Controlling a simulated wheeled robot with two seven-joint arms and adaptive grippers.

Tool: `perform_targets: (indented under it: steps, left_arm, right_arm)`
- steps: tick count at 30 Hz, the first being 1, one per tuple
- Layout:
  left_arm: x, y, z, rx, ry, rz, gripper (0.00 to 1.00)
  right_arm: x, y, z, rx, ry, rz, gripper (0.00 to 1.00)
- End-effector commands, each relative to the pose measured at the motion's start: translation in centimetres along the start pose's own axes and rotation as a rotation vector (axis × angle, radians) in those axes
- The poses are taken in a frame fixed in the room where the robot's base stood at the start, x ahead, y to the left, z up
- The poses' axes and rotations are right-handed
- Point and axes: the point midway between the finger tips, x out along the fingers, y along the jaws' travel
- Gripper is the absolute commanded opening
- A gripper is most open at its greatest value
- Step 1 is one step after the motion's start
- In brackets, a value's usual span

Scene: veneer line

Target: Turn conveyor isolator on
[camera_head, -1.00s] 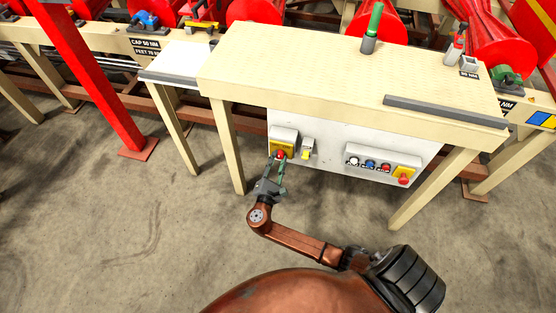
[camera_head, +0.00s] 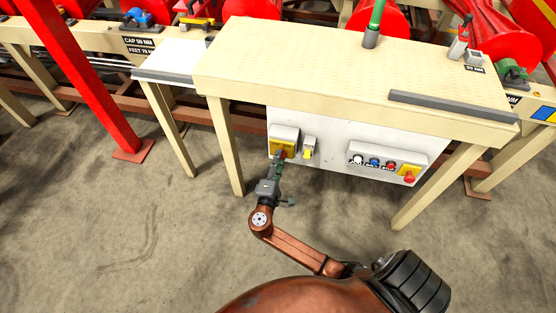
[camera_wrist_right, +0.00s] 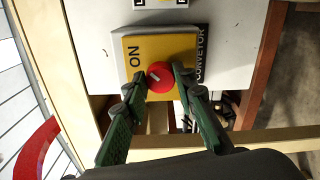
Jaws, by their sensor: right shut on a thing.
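The conveyor isolator (camera_head: 284,146) is a grey box with a yellow face on the white panel under the bench. In the right wrist view its yellow face (camera_wrist_right: 130,62) reads ON on the left, with a CONVEYOR label beside its right edge. Its round red knob (camera_wrist_right: 160,77) has a small white mark pointing to the upper left. My right gripper (camera_wrist_right: 161,84) has its green fingers on either side of the knob, shut on it. In the head view this gripper (camera_head: 278,161) is seen nearly edge-on and hides most of the knob. My left gripper is not in view.
Farther right are several buttons and a red emergency stop (camera_head: 409,177). The bench top (camera_head: 320,65) overhangs the panel, with bench legs (camera_head: 226,145) to either side.

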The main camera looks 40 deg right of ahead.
Motion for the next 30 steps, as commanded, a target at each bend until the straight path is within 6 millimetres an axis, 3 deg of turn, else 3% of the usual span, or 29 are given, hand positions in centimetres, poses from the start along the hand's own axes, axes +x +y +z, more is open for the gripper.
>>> perform_targets:
  steps: [18, 19, 26, 30]
  left_arm:
    - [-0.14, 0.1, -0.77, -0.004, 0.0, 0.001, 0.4]
    - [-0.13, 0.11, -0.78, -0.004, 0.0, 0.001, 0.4]
    - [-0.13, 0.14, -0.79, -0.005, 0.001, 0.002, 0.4]
    - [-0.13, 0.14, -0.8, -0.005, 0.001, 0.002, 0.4]
  right_arm:
    - [0.04, -0.18, 0.18, 0.044, -0.004, -0.004, 0.01]
    - [0.04, -0.18, 0.17, 0.043, -0.004, -0.004, 0.26]
    - [0.02, -0.12, 0.1, 0.042, -0.003, -0.002, 0.42]
    - [0.02, -0.08, 0.07, 0.042, -0.002, -0.002, 0.43]
